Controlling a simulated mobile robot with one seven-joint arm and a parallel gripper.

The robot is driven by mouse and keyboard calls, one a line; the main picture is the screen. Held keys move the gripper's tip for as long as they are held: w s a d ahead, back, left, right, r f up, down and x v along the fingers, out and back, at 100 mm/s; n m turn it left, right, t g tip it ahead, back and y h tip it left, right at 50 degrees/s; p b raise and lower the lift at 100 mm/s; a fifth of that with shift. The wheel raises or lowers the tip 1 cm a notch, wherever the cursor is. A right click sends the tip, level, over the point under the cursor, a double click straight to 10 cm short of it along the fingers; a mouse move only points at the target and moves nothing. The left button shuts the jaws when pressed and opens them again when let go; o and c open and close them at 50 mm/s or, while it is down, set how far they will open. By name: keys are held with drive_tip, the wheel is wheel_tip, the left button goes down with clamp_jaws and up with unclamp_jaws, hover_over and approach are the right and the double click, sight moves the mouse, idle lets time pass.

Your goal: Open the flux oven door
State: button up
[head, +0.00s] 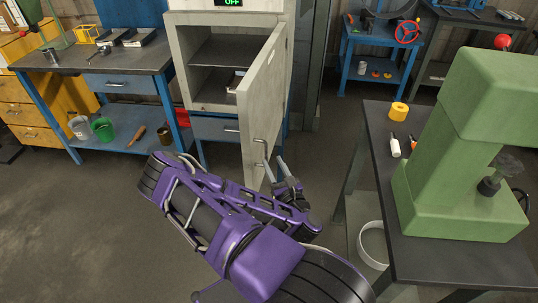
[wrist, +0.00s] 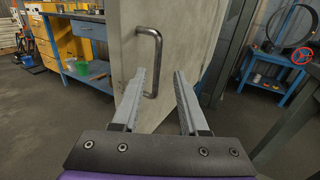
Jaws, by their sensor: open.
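The flux oven (head: 226,18) is a pale grey cabinet in the head view, with a green "OFF" display. Its door (head: 264,90) stands wide open, swung out toward me, and the shelved inside shows. The door's metal bar handle (head: 260,150) is low on the door; it is large in the wrist view (wrist: 159,55). My gripper (head: 273,168) is open and empty, close to the lower part of the door near the handle. In the wrist view its fingers (wrist: 160,75) point at the door, with the handle's lower end near the left fingertip. Contact cannot be told.
A workbench (head: 105,62) with a blue frame stands left of the oven. A dark table (head: 420,235) with a green press (head: 455,150) is close on my right. A white bucket (head: 372,243) sits beneath it. Open floor (head: 70,230) lies at the left.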

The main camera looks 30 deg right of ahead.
drive_tip(key=v, duration=0.6)
idle(0.6)
